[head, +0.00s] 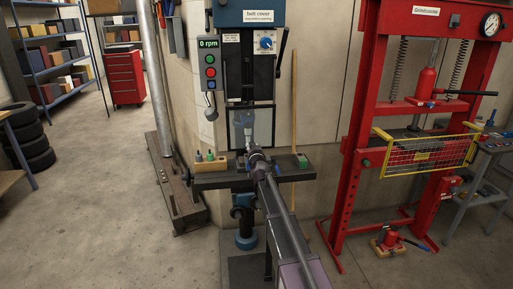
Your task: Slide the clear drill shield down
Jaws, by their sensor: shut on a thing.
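The clear drill shield (263,127) hangs in front of the drill press spindle, a see-through pane with its lower part just above the drill table (215,181). My arm reaches in from below, and my gripper (243,155) is at the lower edge of the shield. It is shut on the shield, though the fingers are small and the exact contact is hard to make out. The drill chuck (246,119) shows through the pane. My arm hides part of the drill table.
A control box (210,68) reading 0 rpm is beside the drill head. Small bottles in a wooden block (209,160) and a green-topped block (301,160) sit on the drill table. A broom handle (294,110) leans behind. A red press (365,110) with a yellow guard stands at right.

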